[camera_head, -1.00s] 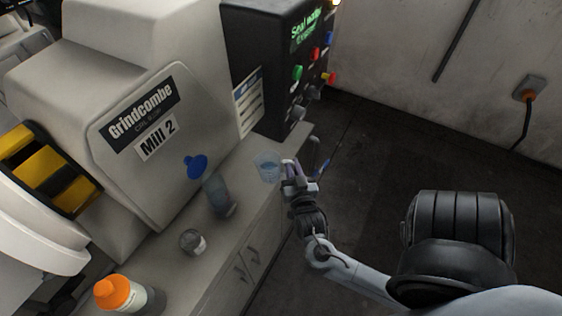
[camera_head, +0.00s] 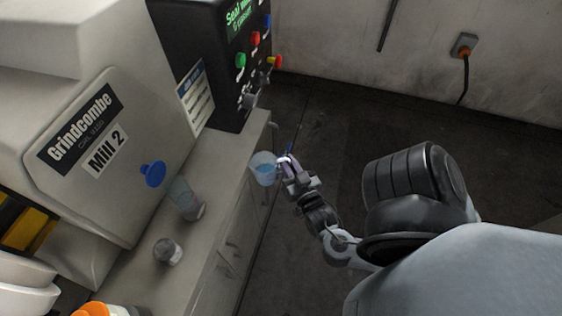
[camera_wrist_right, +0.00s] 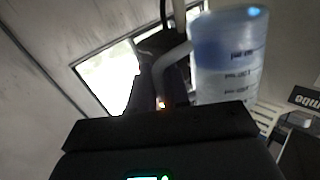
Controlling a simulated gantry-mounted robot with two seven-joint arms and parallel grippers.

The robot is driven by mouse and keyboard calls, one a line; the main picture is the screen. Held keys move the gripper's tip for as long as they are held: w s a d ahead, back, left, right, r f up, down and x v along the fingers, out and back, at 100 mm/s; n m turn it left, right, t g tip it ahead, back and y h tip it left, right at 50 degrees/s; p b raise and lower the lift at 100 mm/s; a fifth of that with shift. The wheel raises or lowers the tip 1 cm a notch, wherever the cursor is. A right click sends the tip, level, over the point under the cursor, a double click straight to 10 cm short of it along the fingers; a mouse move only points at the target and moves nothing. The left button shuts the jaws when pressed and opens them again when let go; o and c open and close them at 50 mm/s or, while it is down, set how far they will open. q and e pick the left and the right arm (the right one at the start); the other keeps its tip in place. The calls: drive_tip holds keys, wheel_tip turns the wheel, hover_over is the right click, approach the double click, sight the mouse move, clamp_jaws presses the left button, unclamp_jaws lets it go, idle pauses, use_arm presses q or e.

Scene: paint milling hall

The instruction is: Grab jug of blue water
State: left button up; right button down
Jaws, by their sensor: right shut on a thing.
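The clear jug of blue water (camera_head: 264,172) shows at the right edge of the counter, overlapping the edge and the dark floor in the head view. In the right wrist view the jug (camera_wrist_right: 228,70) fills the upper right, with printed marks on its wall and its handle on the left. My right gripper (camera_head: 284,162) is shut on the jug's handle, at the jug's right side in the head view. The jug looks close to upright and appears clear of the counter top. My left gripper is not in view.
A tall clear container (camera_head: 186,204) and a small jar (camera_head: 167,251) stand on the counter (camera_head: 205,232). An orange-capped bottle (camera_head: 92,309) is at the bottom left. The mill (camera_head: 100,150) and the black control box (camera_head: 205,70) stand behind. Open floor lies right.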

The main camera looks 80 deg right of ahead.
drive_tip(key=shift+s, duration=0.75)
drive_tip(key=shift+s, duration=0.1)
drive_tip(key=shift+a, duration=0.1)
idle(0.4)
